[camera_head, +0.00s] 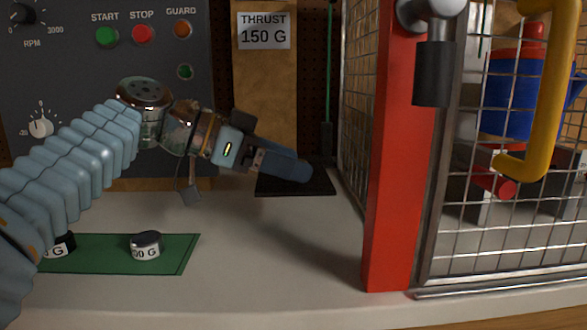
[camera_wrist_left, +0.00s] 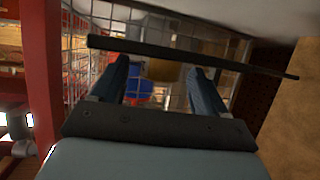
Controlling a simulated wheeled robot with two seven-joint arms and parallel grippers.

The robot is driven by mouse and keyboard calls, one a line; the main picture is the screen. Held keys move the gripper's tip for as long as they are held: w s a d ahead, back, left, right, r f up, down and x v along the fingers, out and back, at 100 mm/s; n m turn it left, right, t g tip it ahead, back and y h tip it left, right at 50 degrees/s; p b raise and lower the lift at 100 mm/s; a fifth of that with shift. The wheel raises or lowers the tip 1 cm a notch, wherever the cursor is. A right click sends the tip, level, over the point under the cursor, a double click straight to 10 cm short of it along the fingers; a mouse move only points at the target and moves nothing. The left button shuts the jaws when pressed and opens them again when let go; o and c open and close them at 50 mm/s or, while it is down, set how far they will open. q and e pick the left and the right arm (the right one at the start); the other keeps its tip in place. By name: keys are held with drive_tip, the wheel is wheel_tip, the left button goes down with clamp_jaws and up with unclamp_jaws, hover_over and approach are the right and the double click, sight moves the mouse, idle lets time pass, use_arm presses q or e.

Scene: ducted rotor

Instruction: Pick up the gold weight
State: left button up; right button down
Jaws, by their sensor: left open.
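I see no weight that is clearly gold. A dark-topped weight (camera_head: 146,244) with a white label ending in "0 G" stands upright on a green mat (camera_head: 184,250) at the lower left. Another black weight (camera_head: 65,244) with a "G" label is partly hidden behind my left arm. My left gripper (camera_head: 298,170) is open, well above and right of the mat, in front of a black plate (camera_head: 320,187). In the left wrist view its two fingers (camera_wrist_left: 160,75) are apart with no weight between them. My right gripper is not in view.
A red post (camera_head: 395,190) and a wire mesh guard with a yellow handle (camera_head: 541,110) stand at the right. A control panel (camera_head: 70,80) and a "THRUST 150 G" sign (camera_head: 264,31) are at the back. The grey bench (camera_head: 270,260) is clear between mat and post.

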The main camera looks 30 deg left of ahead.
use_arm(q)
drive_tip(key=c, duration=1.3)
drive_tip(key=shift+r, duration=0.1)
